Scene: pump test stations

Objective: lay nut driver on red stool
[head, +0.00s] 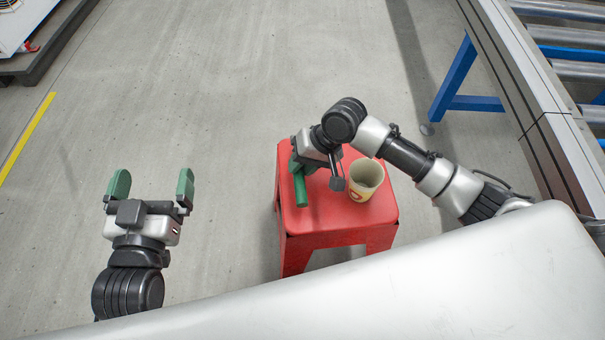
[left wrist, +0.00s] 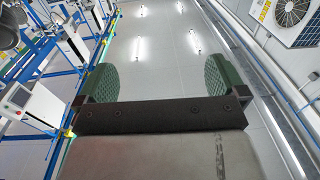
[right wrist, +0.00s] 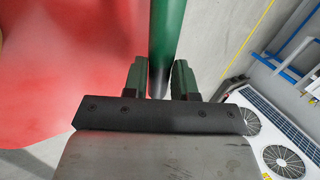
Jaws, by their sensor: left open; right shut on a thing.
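The red stool (head: 345,226) stands in front of me in the head view; its red top (right wrist: 60,70) fills the left of the right wrist view. My right gripper (head: 301,165) is over the left part of the stool top, shut on the nut driver. The nut driver's green handle (head: 300,190) points toward me near the stool's left edge; it also shows between the fingers in the right wrist view (right wrist: 166,35). I cannot tell whether it touches the top. My left gripper (head: 150,190) is open and empty, left of the stool and apart from it.
A pale cup (head: 366,180) with a red and yellow mark stands on the stool's right half, close to the right gripper. A roller conveyor (head: 540,95) with blue legs is at the right. Grey floor is clear left of the stool.

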